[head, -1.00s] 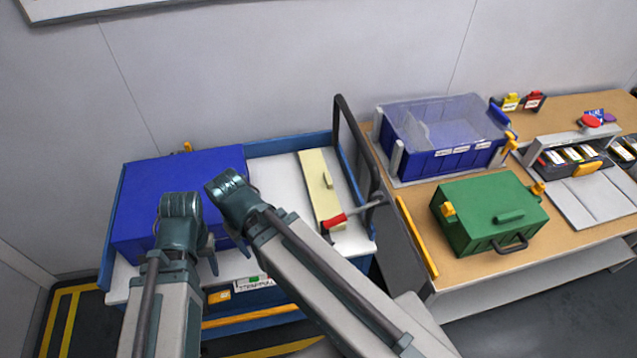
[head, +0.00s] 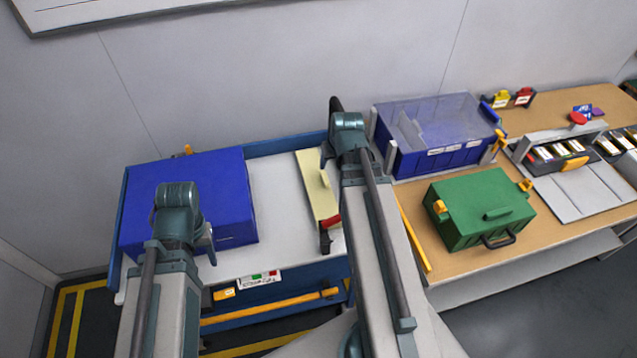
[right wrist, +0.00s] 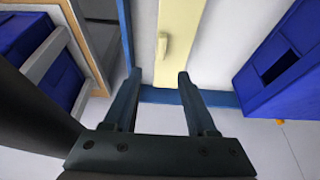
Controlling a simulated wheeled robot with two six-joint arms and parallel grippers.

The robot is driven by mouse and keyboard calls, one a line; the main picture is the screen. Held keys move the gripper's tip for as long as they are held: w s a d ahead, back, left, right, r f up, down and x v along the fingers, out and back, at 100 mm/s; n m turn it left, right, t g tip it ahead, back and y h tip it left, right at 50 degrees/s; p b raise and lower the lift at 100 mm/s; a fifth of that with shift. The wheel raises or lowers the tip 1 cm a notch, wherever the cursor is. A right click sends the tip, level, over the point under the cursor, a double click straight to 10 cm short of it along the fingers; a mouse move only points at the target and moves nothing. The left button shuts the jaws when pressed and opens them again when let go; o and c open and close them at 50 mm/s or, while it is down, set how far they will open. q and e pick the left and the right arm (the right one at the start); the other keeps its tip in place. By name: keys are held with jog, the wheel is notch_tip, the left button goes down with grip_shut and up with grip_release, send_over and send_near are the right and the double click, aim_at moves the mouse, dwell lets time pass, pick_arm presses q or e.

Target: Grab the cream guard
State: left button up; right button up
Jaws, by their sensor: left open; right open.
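The cream guard (head: 308,170) is a long flat cream plate with a small raised handle, lying on the white top of the blue cart. In the right wrist view, the cream guard (right wrist: 183,30) runs away from me, with its handle (right wrist: 163,47) beyond the fingertips. My right gripper (right wrist: 157,76) is open and empty, its fingers pointing toward the guard and apart from the handle. In the head view, my right gripper (head: 327,153) is above the guard's right side, and its arm hides part of the cart. My left gripper (head: 210,245) is open, in front of the blue box.
A large blue box (head: 215,190) fills the cart's left side. A red-handled tool (head: 331,223) lies by the guard's near end. To the right, a workbench holds a clear-lidded blue bin (head: 445,150) and a green case (head: 475,205). White cart top (head: 275,200) is bare between box and guard.

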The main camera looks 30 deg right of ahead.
jog(key=b, duration=0.8)
send_over(325, 178)
jog(key=s, duration=0.3)
jog(key=f, duration=0.7)
jog(key=shift+w+a+f, duration=0.1)
jog(key=shift+w+f, duration=0.1)
jog(key=shift+f, duration=0.15)
jog(key=shift+w+f, duration=0.15)
jog(key=shift+f, duration=0.1)
jog(key=b+x, duration=0.4)
jog(key=x, duration=0.1)
jog(key=shift+w+b, duration=0.1)
jog(key=shift+b, duration=0.3)
jog(key=shift+a, duration=0.1)
grip_shut()
